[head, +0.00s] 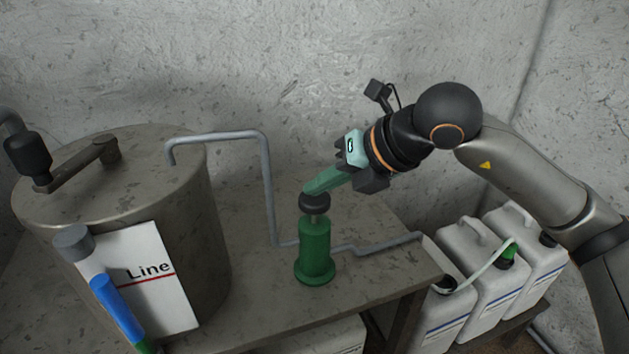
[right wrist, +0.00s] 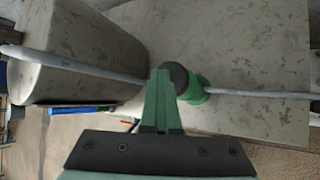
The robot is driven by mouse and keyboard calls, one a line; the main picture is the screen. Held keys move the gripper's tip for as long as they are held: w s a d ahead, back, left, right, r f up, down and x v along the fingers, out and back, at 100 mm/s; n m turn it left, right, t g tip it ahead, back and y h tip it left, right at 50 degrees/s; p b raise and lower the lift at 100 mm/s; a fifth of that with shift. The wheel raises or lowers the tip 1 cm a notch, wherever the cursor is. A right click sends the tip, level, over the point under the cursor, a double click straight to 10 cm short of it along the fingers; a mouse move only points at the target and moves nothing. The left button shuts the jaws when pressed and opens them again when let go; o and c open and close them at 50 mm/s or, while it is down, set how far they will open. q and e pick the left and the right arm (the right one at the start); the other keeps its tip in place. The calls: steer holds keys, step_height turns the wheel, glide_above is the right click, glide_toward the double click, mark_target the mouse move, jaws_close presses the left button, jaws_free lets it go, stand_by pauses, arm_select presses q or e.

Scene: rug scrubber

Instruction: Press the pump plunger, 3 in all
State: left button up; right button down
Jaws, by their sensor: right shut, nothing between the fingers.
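The pump is a green cylinder (head: 315,252) standing upright on the bench, with a black round plunger knob (head: 314,202) on a short stem at its top. It also shows in the right wrist view, where the black knob (right wrist: 177,79) is partly hidden by my fingers. My right gripper (head: 308,191) is shut and empty, its green fingers slanting down to the knob. The fingertips appear to be at the top of the knob; I cannot tell whether they touch it. The right wrist view shows the shut fingers (right wrist: 160,75) close beside the knob. My left gripper is not in view.
A large metal tank (head: 195,220) with a lid crank (head: 80,165) stands left. A grey pipe (head: 267,180) runs from it to the pump and on right. White canisters (head: 470,250) stand at the right.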

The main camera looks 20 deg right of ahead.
mark_target(320, 200)
steer(key=shift+r+p, duration=0.85)
steer(key=shift+r, duration=0.7)
step_height(320, 200, up, 5)
steer(key=p, duration=0.3)
